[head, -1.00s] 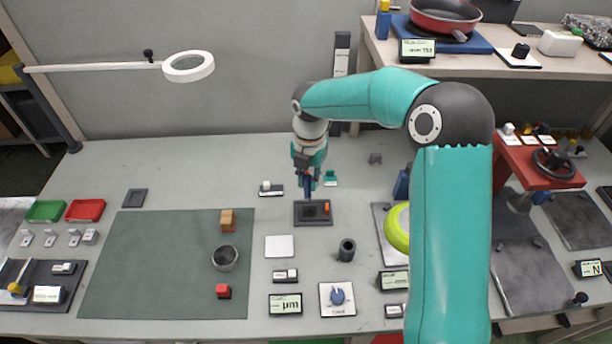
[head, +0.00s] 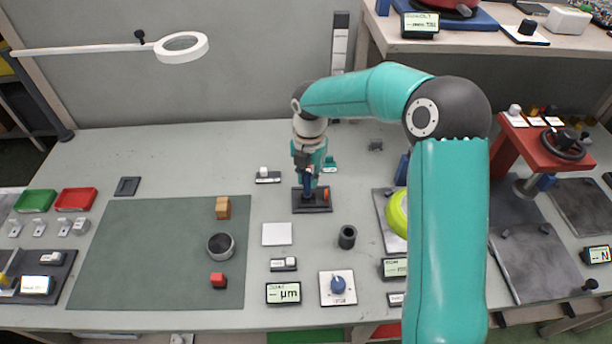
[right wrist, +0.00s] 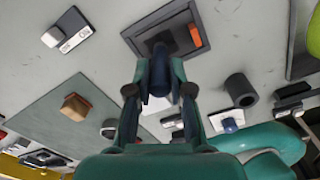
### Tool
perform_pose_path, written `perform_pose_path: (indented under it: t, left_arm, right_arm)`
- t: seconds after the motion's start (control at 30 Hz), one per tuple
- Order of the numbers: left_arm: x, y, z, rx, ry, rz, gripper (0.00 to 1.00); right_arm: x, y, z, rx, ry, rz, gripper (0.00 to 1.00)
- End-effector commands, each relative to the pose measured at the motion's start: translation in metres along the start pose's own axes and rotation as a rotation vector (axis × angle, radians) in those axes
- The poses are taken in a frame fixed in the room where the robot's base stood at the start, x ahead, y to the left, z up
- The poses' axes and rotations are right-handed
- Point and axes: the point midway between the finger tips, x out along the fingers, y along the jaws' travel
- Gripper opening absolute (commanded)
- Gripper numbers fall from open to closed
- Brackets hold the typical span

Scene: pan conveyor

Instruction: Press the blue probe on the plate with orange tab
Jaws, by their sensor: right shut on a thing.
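The dark plate (head: 312,207) lies on the table at the centre, with an orange tab (head: 326,195) at its right side. In the right wrist view the plate (right wrist: 150,27) shows with its orange tab (right wrist: 195,36). My right gripper (head: 308,180) is over the plate, pointing down. It is shut on the blue probe (right wrist: 160,75), which is held between the two fingers. The probe's tip reaches toward the middle of the plate; I cannot tell whether it touches. My left gripper is not in view.
A white square plate (head: 276,234), a dark cylinder (head: 347,237) and a blue knob (head: 338,284) stand in front of the plate. A small switch box (head: 267,176) is behind it on the left. A green mat (head: 160,255) holds blocks and a cup.

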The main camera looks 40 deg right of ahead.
Motion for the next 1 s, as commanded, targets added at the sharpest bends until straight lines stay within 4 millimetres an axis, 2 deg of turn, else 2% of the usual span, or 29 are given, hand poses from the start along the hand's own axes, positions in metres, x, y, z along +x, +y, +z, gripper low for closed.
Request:
perform_pose_path:
  t: [1.0]
  left_arm:
    - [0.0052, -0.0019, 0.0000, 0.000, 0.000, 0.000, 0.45]
  right_arm:
    - [0.0084, -0.0003, 0.0002, 0.000, 0.000, 0.000, 0.00]
